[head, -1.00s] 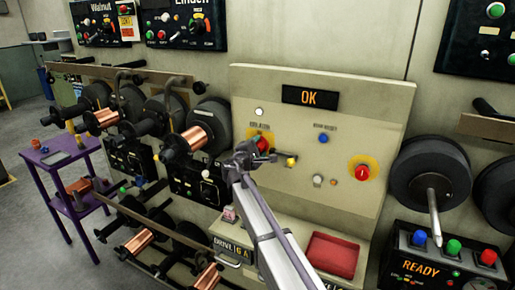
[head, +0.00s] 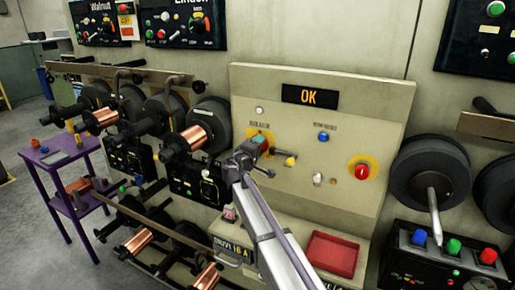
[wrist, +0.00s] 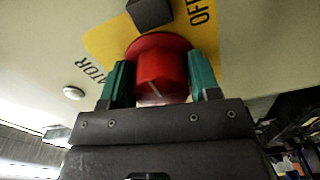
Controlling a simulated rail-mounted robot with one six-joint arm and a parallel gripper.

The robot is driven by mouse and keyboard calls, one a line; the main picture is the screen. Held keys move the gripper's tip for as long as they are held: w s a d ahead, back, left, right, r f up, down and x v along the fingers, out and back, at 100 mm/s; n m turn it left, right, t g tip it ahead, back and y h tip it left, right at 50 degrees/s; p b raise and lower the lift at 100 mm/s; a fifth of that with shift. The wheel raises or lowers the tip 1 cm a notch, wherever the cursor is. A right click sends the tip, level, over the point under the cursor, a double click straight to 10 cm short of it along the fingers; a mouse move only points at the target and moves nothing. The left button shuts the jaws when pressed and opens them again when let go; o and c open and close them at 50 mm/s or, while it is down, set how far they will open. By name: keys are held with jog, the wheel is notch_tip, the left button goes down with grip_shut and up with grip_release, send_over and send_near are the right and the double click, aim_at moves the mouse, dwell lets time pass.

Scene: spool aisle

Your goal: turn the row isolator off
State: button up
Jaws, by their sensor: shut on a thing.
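A short pale line shows on the knob's near face. My gripper (wrist: 160,82) has its two teal fingers on either side of the knob, shut on it. In the head view my gripper (head: 260,143) is at the yellow plate on the beige panel (head: 300,210) and mostly hides the knob. A dark grey block (wrist: 150,12) sits at the plate's far edge.
Copper spools (head: 196,137) stand to the left. A red tray (head: 333,253) is below.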

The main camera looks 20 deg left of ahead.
dwell(0.3)
jog(key=o, duration=0.9)
jog(key=s, duration=0.7)
jog(key=s+a, duration=0.1)
jog(key=s, duration=0.2)
jog(key=shift+s+a, duration=0.1)
jog(key=shift+s, duration=0.3)
